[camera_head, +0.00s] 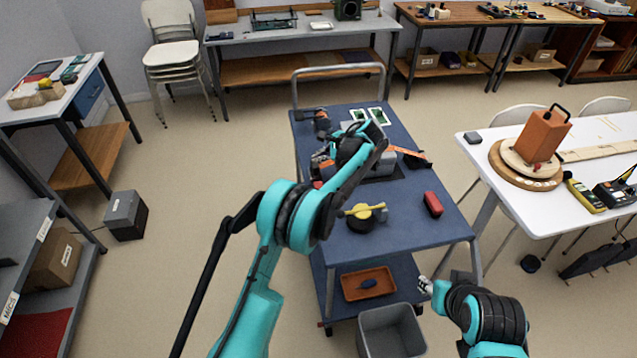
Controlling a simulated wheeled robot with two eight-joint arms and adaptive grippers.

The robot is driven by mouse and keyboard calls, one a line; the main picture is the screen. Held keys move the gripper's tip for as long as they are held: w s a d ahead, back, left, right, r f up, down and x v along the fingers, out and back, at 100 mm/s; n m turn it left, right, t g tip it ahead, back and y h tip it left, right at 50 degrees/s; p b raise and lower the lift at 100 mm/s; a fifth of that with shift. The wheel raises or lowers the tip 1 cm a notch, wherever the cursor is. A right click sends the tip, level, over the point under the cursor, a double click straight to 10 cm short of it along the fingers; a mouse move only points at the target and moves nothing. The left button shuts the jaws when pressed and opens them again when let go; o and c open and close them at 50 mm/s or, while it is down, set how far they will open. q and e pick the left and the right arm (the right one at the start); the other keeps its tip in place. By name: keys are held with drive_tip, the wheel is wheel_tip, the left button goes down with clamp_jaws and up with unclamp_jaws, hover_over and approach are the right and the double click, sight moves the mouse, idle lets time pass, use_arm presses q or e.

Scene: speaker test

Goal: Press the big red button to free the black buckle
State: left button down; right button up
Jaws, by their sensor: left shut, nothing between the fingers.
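My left arm reaches over the blue cart top (400,240), and its wrist covers part of the things there. My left gripper (321,158) is shut and empty, low over the cart's left side, partly hidden by my arm. Red-orange parts (327,171) show right by it; I cannot tell whether they include the big red button. I cannot make out the black buckle. A separate red block (432,204) lies on the cart's right side. My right gripper (425,285) is at the cart's lower right, small and partly hidden; its opening cannot be told.
A black round thing with a yellow bar (361,214) lies on the cart. A dark tool (321,122) and green-white cards (378,116) lie toward the back. An orange tray (368,283) is on the lower shelf, with a grey bin (392,333) in front. A white table (590,215) stands right.

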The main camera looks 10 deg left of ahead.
use_arm(q)
drive_tip(key=shift+w+d+f+m, duration=0.15)
drive_tip(key=shift+w+f, duration=0.1)
drive_tip(key=shift+f, duration=0.25)
drive_tip(key=shift+w+d+f+m, duration=0.1)
drive_tip(key=shift+w+f+m, duration=0.1)
drive_tip(key=shift+f, duration=0.25)
drive_tip(key=shift+f+b, duration=2.45)
drive_tip(key=shift+f, duration=1.95)
drive_tip(key=shift+f, duration=0.1)
drive_tip(key=shift+f+b, duration=0.3)
drive_tip(key=shift+f+b, duration=0.35)
drive_tip(key=shift+f, duration=0.15)
drive_tip(key=shift+r, duration=0.1)
drive_tip(key=shift+r+p, duration=0.5)
drive_tip(key=shift+r, duration=0.35)
